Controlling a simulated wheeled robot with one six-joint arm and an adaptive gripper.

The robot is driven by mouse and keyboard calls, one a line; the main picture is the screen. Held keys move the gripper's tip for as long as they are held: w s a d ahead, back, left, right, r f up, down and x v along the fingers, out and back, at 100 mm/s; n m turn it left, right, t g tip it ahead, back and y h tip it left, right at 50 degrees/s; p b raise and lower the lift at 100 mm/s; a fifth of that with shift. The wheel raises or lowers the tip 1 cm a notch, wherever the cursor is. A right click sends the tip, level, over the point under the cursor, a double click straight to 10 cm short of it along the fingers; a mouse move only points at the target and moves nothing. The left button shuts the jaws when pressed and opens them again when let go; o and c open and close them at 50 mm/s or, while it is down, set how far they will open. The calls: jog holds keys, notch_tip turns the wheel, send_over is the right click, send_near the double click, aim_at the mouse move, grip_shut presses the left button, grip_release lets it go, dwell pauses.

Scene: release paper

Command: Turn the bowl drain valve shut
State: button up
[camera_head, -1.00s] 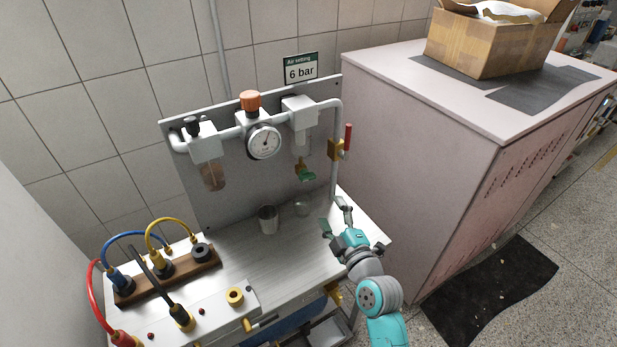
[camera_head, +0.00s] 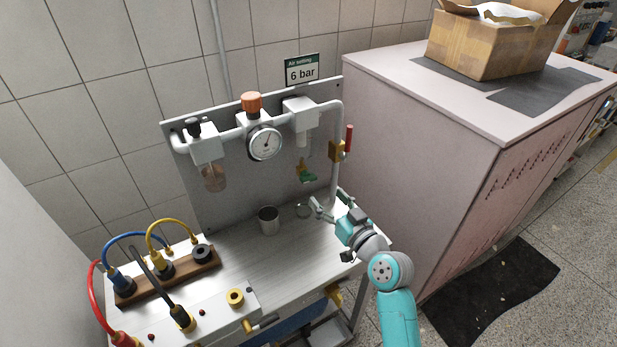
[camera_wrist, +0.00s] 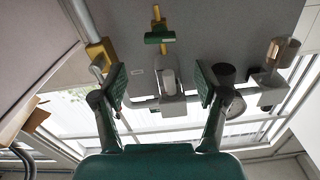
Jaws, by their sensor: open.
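The bowl drain valve (camera_head: 306,176) has a green handle and a brass body, and hangs under the clear bowl of the right-hand unit on the panel. In the wrist view, which looks upside down, its green handle (camera_wrist: 160,37) lies crosswise to the brass stem. The clear bowl (camera_wrist: 168,82) shows beside it. My gripper (camera_head: 329,200) is open and empty, low in front of the panel, below and right of the valve. In the wrist view its two fingers (camera_wrist: 160,84) are wide apart, and the valve lies beyond them, untouched.
A brass valve with a red handle (camera_head: 348,140) is on the pipe to the right. A pressure gauge (camera_head: 264,142) and amber bowl (camera_head: 213,178) are to the left. A metal cup (camera_head: 268,220) stands on the bench. A pink cabinet (camera_head: 420,150) stands to the right.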

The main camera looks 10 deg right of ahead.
aim_at(310, 180)
jog(key=x, duration=1)
jog(key=c, duration=1.2)
jog(key=shift+o, duration=0.2)
jog(key=shift+n, duration=0.9)
jog(key=o, duration=1.2)
jog(key=shift+c, duration=0.2)
jog(key=shift+s, duration=0.1)
jog(key=v, duration=1.2)
